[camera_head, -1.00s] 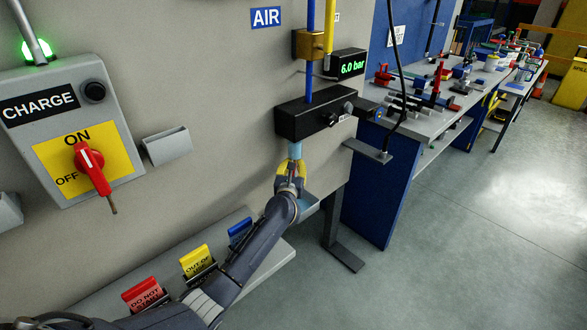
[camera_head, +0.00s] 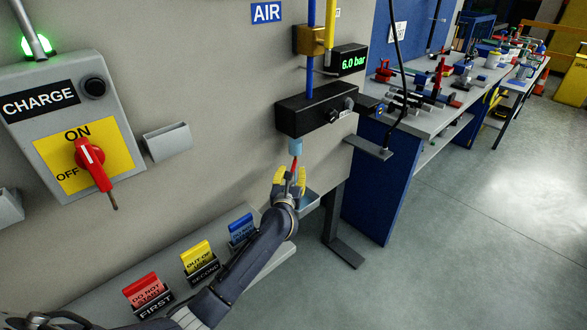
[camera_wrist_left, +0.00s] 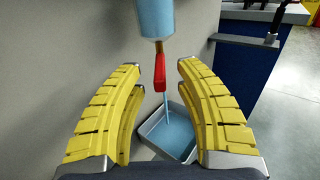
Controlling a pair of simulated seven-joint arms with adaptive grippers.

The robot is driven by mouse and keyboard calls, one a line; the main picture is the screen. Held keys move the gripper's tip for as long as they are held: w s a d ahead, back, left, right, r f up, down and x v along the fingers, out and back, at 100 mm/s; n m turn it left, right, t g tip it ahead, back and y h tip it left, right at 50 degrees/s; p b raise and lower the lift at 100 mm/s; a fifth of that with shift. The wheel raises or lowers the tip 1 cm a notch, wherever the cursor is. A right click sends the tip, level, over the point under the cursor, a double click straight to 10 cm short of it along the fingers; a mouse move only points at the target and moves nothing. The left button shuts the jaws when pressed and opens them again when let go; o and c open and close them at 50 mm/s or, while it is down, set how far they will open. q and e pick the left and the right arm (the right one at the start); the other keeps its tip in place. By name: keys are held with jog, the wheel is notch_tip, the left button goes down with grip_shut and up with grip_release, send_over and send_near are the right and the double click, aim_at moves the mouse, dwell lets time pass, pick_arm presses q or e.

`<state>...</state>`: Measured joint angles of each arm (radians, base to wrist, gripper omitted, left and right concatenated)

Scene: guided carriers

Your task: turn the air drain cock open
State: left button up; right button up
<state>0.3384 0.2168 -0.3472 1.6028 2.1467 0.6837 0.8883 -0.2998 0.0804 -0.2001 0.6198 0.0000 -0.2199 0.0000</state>
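The air drain cock shows as a red lever (camera_wrist_left: 160,72) under a pale blue bowl (camera_wrist_left: 156,18) in the left wrist view. The lever hangs down, roughly in line with the outlet. A thin pale stream runs from below it into a grey tray (camera_wrist_left: 192,117). In the head view the lever (camera_head: 295,164) shows just under the blue bowl (camera_head: 295,146). My left gripper (camera_head: 290,174) is open, with its yellow fingers (camera_wrist_left: 159,82) apart on both sides of the lever and clear gaps between. My right gripper is in neither view.
A black air unit (camera_head: 315,113) is above the bowl, beside a display (camera_head: 350,61) reading 6.0 bar. A grey CHARGE box (camera_head: 75,120) with a red handle is on the left wall. Red, yellow and blue tags stand on a ledge (camera_head: 262,260). A workbench (camera_head: 420,115) stands behind.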

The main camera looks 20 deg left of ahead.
pick_arm(q)
jog(key=shift+s+d, duration=0.1)
jog(key=shift+s, duration=0.65)
jog(key=shift+c, duration=0.2)
